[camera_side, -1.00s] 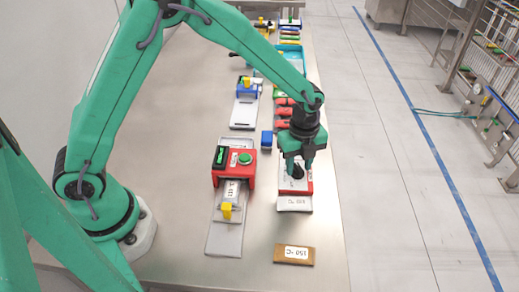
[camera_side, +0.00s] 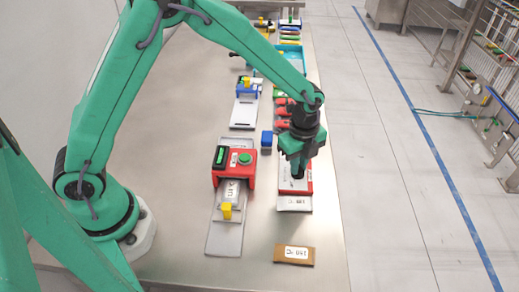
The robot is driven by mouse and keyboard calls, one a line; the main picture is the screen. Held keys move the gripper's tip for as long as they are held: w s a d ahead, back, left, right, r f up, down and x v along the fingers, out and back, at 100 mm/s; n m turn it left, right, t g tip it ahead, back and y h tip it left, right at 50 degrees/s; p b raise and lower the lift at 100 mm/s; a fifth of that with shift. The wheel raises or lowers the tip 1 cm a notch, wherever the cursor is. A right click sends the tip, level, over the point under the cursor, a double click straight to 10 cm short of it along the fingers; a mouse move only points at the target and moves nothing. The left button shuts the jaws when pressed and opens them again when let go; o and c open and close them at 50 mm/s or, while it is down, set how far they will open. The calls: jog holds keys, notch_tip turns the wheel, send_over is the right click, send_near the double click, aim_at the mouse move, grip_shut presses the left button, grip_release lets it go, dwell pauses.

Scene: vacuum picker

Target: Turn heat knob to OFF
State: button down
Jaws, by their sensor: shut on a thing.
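My gripper (camera_side: 298,174) points straight down over a red-edged unit (camera_side: 309,183) near the right side of the table. It is shut on the dark heat knob, which is mostly hidden between and under the fingers. The unit has a pale front plate (camera_side: 294,204) with a small label. Any OFF mark and the knob's pointer are too small or hidden to read.
Left of it stands a red box (camera_side: 234,169) with a green button and a yellow-tabbed slide. A brown labelled plate (camera_side: 294,254) lies in front. A blue block (camera_side: 266,141) and red items stand behind. The table's front left is clear.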

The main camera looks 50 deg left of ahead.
jog(key=n, duration=1.3)
jog(key=shift+r+n, duration=0.1)
jog(key=shift+n, duration=0.2)
jog(key=n, duration=1.1)
jog(key=shift+n, duration=0.3)
jog(key=c, duration=1.4)
grip_release()
jog(key=shift+r, duration=0.1)
